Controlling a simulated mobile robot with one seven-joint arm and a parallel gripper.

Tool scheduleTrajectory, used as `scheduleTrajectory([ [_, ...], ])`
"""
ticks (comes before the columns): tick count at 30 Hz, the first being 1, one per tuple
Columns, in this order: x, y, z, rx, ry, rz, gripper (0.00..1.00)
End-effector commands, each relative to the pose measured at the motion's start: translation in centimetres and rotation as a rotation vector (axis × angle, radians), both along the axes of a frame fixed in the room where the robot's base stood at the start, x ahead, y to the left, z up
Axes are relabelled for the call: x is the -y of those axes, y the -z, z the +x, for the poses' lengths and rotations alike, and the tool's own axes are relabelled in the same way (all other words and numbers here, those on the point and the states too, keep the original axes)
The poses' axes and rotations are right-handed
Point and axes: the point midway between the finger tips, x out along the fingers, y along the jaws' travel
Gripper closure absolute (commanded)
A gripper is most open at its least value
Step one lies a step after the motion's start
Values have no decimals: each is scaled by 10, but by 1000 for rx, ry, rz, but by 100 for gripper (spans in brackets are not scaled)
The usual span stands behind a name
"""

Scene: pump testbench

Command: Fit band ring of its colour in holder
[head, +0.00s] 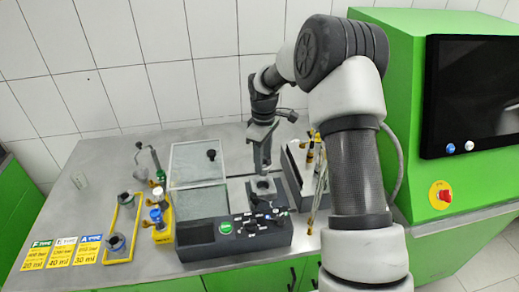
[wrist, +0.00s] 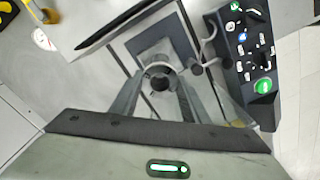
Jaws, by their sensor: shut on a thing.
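My gripper (wrist: 160,84) is shut on a small dark ring (wrist: 159,76), which sits between the fingertips in the wrist view. The ring's band colour is not clear. Just beyond it is a grey square holder (wrist: 153,50) on the testbench. In the head view my gripper (head: 263,176) points down over this holder (head: 262,187), behind the control panel. I cannot tell whether the ring touches the holder or is still above it.
A clear-lidded box (head: 199,165) stands left of my gripper. The black control panel (head: 233,237) with buttons is in front. A yellow tray (head: 123,228) with two dark round parts, bottles (head: 157,217) and coloured cards (head: 62,252) lie left. A green cabinet (head: 400,60) stands right.

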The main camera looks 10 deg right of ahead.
Motion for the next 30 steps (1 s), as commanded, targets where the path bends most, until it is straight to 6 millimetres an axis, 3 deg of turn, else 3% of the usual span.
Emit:
scheduleTrajectory([
  [18, 0, 47, -1, 2, 0, -1, 85],
  [30, 0, 51, 0, 4, 0, 0, 85],
])
